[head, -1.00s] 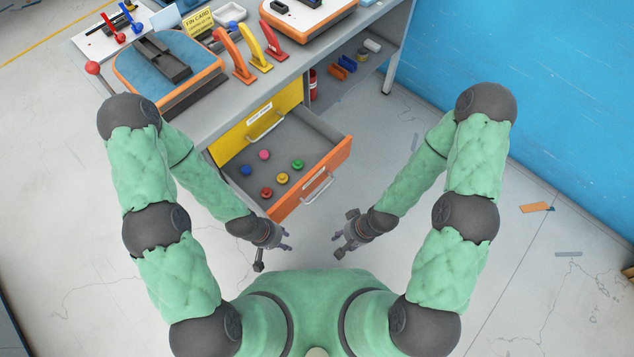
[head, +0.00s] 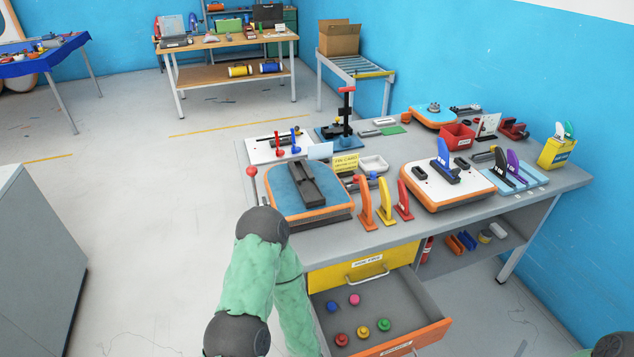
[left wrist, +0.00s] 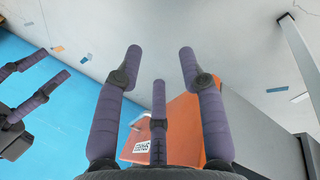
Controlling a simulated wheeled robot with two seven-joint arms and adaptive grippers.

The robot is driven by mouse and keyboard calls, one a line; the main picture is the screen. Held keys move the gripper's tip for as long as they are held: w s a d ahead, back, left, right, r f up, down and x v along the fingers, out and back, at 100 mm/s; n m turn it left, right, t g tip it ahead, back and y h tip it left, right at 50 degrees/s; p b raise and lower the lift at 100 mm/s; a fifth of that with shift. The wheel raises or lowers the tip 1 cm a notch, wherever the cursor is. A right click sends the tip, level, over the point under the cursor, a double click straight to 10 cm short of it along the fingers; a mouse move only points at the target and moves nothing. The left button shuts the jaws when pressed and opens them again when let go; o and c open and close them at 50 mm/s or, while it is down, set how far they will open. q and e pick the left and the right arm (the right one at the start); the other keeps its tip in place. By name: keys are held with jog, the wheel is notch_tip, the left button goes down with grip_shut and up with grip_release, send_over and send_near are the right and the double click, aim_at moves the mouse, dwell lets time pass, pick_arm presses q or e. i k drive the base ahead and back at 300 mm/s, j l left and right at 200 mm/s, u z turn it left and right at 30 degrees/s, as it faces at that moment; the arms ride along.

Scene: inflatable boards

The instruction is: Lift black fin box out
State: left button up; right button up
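A long black fin box (head: 307,183) sits on the blue deck of an orange-edged board (head: 280,180) on the grey workbench. It looks seated along the board's middle; how it is fixed is too small to tell. In the left wrist view my left gripper (left wrist: 160,66) has its purple fingers spread and empty, in front of the orange drawer front (left wrist: 182,115). My right gripper (left wrist: 38,84) shows at the left edge of that view with its fingers apart and empty. Neither gripper shows in the head view; both are away from the fin box.
An orange-fronted drawer (head: 435,334) stands open below the bench with several coloured knobs inside. Orange, yellow and red fins (head: 384,200) stand right of the board. A red-knobbed lever (head: 252,172) rises at its left. A white board (head: 420,190) lies farther right.

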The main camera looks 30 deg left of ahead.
aim_at(284, 141)
jog(key=j+z, duration=0.4)
jog(key=k+j+z, duration=0.2)
jog(key=z, duration=0.2)
jog(key=k+j+z, duration=0.15)
jog(key=j+z, duration=0.3)
jog(key=k+j+z, duration=0.2)
jog(key=z, duration=0.2)
jog(key=k+j+z, duration=0.1)
jog(key=z, duration=0.35)
jog(key=k+j+z, duration=0.15)
jog(key=z, duration=0.25)
jog(key=k+j+z, duration=0.2)
jog(key=z, duration=0.25)
jog(key=k+j+z, duration=0.1)
jog(key=z, duration=0.3)
jog(key=k+z, duration=0.25)
jog(key=z, duration=0.2)
jog(key=k+j+z, duration=0.3)
jog(key=k, duration=0.5)
jog(key=k+l+z, duration=0.1)
jog(key=k+z, duration=0.2)
jog(key=k, duration=0.5)
